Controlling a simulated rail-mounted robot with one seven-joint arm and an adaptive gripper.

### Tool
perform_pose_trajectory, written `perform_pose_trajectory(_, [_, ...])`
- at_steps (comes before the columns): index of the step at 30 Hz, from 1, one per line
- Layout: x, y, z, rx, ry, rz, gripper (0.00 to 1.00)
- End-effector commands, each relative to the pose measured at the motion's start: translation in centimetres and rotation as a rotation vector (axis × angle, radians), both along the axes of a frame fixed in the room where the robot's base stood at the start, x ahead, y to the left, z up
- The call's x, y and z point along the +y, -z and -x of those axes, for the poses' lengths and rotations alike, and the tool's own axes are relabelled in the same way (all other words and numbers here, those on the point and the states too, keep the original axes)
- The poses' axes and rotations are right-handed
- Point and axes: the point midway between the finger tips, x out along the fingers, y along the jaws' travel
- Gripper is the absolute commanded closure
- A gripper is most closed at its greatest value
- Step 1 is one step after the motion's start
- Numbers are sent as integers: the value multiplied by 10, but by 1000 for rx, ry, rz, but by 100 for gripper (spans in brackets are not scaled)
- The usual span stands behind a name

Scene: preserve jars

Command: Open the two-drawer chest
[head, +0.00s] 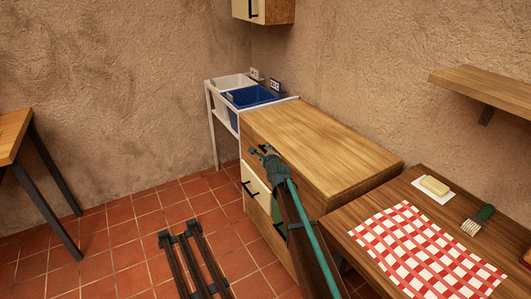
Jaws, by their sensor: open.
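The two-drawer chest (320,140) stands against the wall in the head view, with a plain wooden top and a light front. One cream drawer front (256,177) with a black bar handle (250,189) shows at the left of its front face. It looks closed. My arm crosses the rest of the front and hides much of it, so the other drawer cannot be made out clearly. My gripper (260,150) is open and appears empty. In the picture it overlaps the chest's front top edge, above the cream drawer front; its exact distance from the chest cannot be told.
A white stand with a white bin (233,82) and blue bin (249,97) stands beyond the chest. At right, a table (352,236) holds a checked cloth (418,250), butter-like block (435,185) and green-handled brush (478,219). Tiled floor (120,225) lies open left.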

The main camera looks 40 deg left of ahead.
Motion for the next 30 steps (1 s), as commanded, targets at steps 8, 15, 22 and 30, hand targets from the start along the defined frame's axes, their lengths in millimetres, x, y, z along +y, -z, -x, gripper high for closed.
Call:
perform_pose_trajectory(8, [0, 0, 0, 0, 0, 0, 80])
perform_pose_trajectory(15, [-1, 0, 0, 0, 0, 0, 100])
perform_pose_trajectory(22, [0, -1, 1, 1, 0, -1, 100])
perform_pose_trajectory(30, [7, -16, 8, 26, -8, -13, 100])
